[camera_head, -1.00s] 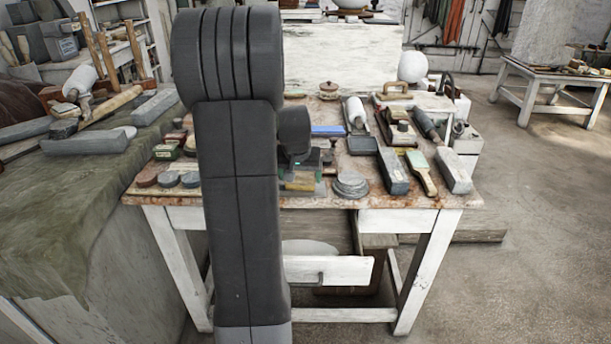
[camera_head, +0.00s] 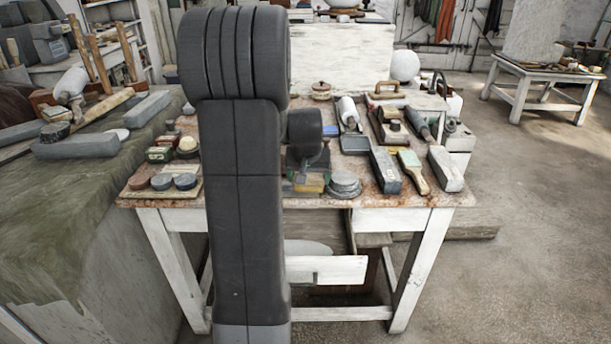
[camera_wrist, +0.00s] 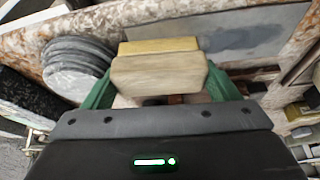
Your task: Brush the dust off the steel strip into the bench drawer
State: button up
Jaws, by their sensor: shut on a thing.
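My gripper (camera_wrist: 158,85) has green fingers and is shut on a pale wooden block brush (camera_wrist: 160,76) with a yellowish layer along one side. In the head view the gripper (camera_head: 305,170) is low over the bench top, partly hidden by my arm, with the brush (camera_head: 308,186) beneath it. A flat grey steel strip (camera_wrist: 260,33) lies just beyond the brush in the wrist view; whether they touch is unclear. The bench drawer (camera_head: 326,270) has a white front and stands open under the bench (camera_head: 400,205).
A stack of grey discs (camera_head: 345,183) stands close to the brush. Small tins (camera_head: 160,155) and round pads (camera_head: 185,181) sit left of my arm.

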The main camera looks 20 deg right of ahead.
jog(key=shift+w+a, duration=0.25)
jog(key=shift+a, duration=0.45)
jog(key=shift+w+a, duration=0.3)
jog(key=shift+a, duration=0.35)
jog(key=shift+w+a, duration=0.25)
jog(key=shift+a, duration=0.45)
jog(key=shift+r, duration=0.1)
jog(key=shift+s+d+r+p, duration=0.25)
jog(key=shift+d+r, duration=0.1)
jog(key=shift+d, duration=0.2)
jog(key=shift+s+d+r+p, duration=0.15)
jog(key=shift+d+r+p, duration=0.15)
jog(key=shift+d, duration=0.2)
jog(key=shift+r+p, duration=0.8)
jog(key=shift+r, duration=0.45)
